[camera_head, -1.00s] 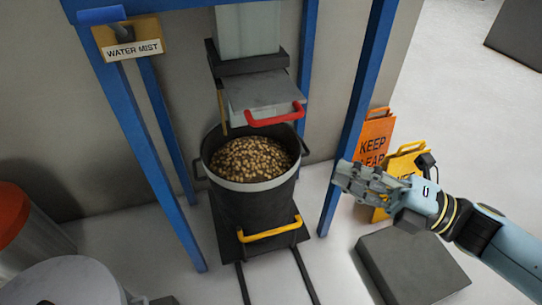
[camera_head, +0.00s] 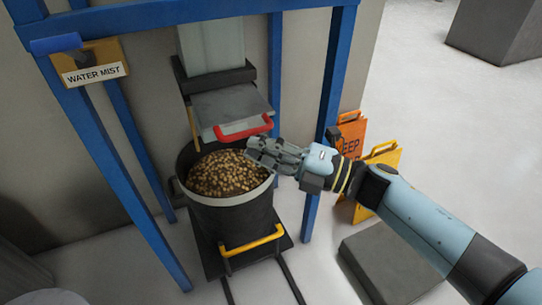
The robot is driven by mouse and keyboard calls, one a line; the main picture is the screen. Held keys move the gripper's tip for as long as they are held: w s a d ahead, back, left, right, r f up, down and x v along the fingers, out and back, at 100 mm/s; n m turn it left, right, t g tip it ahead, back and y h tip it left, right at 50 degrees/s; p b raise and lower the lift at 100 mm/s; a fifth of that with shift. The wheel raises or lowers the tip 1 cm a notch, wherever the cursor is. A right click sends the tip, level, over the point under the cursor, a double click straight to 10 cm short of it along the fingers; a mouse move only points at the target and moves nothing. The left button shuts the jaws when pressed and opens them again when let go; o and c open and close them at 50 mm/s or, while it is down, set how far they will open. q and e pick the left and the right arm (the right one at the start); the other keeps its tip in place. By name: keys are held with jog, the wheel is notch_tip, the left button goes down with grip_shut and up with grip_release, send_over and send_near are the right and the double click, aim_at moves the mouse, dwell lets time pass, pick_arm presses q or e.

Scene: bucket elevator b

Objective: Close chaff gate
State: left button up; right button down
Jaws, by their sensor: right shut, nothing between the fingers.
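The chaff gate looks to be the grey sliding plate (camera_head: 228,106) under the square chute (camera_head: 210,42). It sticks out toward me and carries a red handle (camera_head: 244,129) on its front edge. Below it stands a dark bucket (camera_head: 237,222) full of brown lumps (camera_head: 225,174). My right gripper (camera_head: 252,146) is shut and empty. In the picture it lies just below and right of the red handle, over the bucket's right rim. I cannot tell whether it touches the handle. My left gripper is not in view.
Blue posts (camera_head: 328,120) frame the chute on both sides. The bucket has a yellow handle (camera_head: 250,243) and stands on a plate over rails. Orange (camera_head: 350,138) and yellow (camera_head: 362,205) signs and a grey block (camera_head: 385,262) are at right. A WATER MIST lever (camera_head: 56,44) is upper left.

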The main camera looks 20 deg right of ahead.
aim_at(241, 117)
dwell(0.3)
jog(key=w+b, duration=0.2)
jog(key=w, duration=0.3)
jog(key=w+b, duration=0.2)
jog(key=w, duration=0.2)
jog(key=shift+w+a+f, duration=0.15)
jog(key=shift+w+a, duration=0.05)
jog(key=shift+w, duration=0.5)
jog(key=shift+w+r, duration=0.1)
jog(key=shift+r, duration=0.25)
